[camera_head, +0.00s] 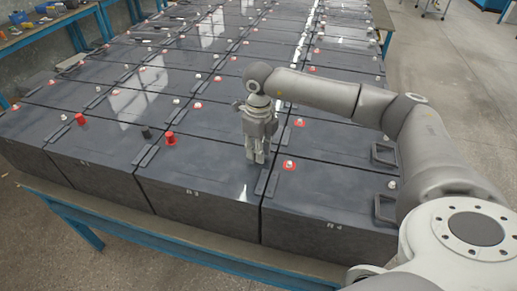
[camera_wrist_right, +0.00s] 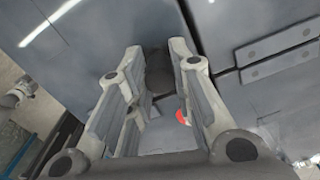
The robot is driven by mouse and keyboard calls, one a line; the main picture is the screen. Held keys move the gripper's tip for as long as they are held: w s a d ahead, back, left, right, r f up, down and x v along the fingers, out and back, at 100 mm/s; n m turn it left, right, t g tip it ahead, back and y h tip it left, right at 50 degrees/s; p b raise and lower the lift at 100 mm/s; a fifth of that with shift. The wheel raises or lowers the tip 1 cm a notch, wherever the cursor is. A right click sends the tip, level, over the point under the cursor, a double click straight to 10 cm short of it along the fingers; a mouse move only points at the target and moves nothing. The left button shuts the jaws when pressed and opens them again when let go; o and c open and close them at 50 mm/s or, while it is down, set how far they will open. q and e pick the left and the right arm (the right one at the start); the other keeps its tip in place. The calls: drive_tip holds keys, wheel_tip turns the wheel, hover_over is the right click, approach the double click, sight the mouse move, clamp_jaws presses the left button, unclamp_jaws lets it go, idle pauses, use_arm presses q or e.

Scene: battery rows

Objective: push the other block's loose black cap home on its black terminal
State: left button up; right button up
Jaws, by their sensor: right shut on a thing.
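My right gripper (camera_head: 256,160) points down at the top of a front-row battery block (camera_head: 205,172). In the right wrist view its two fingers (camera_wrist_right: 160,70) are shut on a dark, round thing, which looks like a black cap (camera_wrist_right: 159,78). The head view does not show this cap, as the fingers hide it. I cannot tell how far down on its terminal it sits. Another black cap (camera_head: 146,132) stands upright on the block to the left, close to a red cap (camera_head: 170,139). My left gripper is not in view.
Another red cap (camera_head: 80,119) stands further left. Bare terminals with red rings (camera_head: 289,165) and black carry handles (camera_head: 385,208) stick up on nearby blocks. The blocks stand in close rows on a blue-framed bench (camera_head: 150,232). A side bench (camera_head: 45,30) is at the back left.

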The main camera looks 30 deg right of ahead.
drive_tip(key=shift+f+b, duration=0.4)
drive_tip(key=shift+f, duration=0.1)
idle(0.6)
drive_tip(key=o, duration=1.3)
drive_tip(key=shift+r, duration=0.1)
drive_tip(key=shift+r+p, duration=2.1)
drive_tip(key=shift+r, duration=1.35)
